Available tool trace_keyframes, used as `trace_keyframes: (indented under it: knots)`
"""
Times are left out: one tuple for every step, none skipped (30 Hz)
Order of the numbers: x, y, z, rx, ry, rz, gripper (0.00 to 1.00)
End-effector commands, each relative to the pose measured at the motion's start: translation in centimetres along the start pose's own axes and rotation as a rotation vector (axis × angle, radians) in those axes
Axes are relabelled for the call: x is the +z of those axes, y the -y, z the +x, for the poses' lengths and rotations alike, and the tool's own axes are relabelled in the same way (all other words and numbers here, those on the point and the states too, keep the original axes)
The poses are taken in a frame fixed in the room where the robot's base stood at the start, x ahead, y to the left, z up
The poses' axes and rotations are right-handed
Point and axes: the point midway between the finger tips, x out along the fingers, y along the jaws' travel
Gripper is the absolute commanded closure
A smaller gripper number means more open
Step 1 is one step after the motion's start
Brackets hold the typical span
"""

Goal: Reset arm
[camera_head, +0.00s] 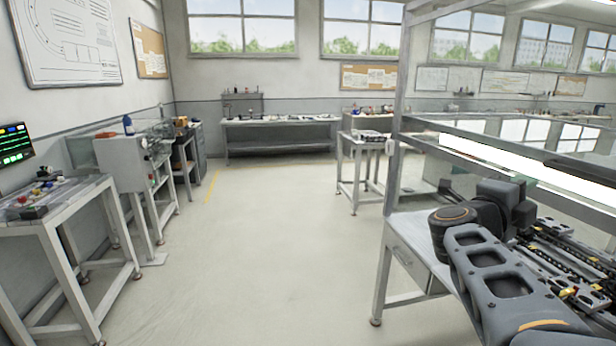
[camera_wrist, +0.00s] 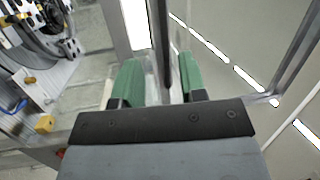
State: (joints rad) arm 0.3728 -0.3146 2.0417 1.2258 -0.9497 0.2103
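My gripper (camera_wrist: 160,76) shows in the wrist view as two green fingers on a dark plate. The fingers are apart, with nothing visible between them. In the head view my dark grey arm reaches in from the lower right, bent over the work table (camera_head: 403,253) with the track on it. The gripper's fingers cannot be made out clearly in that view.
A metal frame post (camera_head: 393,150) and a lit bar (camera_head: 530,165) stand close to my arm. Track parts (camera_head: 570,255) lie on the table at right. Benches line the left wall, and a far bench (camera_head: 278,122) stands under the windows. The floor (camera_head: 275,240) between is clear.

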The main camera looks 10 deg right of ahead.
Motion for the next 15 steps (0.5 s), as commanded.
trace_keyframes:
  knots:
    - [2.0, -0.4, -0.2, -0.008, 0.112, -0.058, 0.62]
    - [3.4, -0.8, -0.6, -0.015, 0.190, -0.101, 0.62]
    - [5.3, -1.3, -1.2, -0.024, 0.305, -0.166, 0.62]
    - [6.8, -1.8, -2.0, -0.032, 0.396, -0.219, 0.62]
    - [8.2, -2.3, -3.0, -0.038, 0.493, -0.276, 0.62]
    - [10.0, -3.2, -4.7, -0.046, 0.621, -0.356, 0.62]
    - [11.2, -4.0, -6.1, -0.050, 0.717, -0.418, 0.62]
    - [12.2, -4.8, -7.6, -0.053, 0.815, -0.483, 0.62]
    - [13.3, -6.1, -9.9, -0.056, 0.943, -0.571, 0.62]
    - [13.9, -7.2, -11.6, -0.057, 1.038, -0.639, 0.62]
    - [14.3, -8.3, -13.4, -0.055, 1.131, -0.708, 0.62]
    - [14.4, -9.8, -15.8, -0.046, 1.248, -0.801, 0.62]
    - [14.2, -11.0, -17.5, -0.042, 1.333, -0.873, 0.62]
    - [13.9, -12.1, -19.2, -0.035, 1.416, -0.944, 0.62]
    - [13.2, -13.5, -21.2, -0.027, 1.517, -1.040, 0.62]
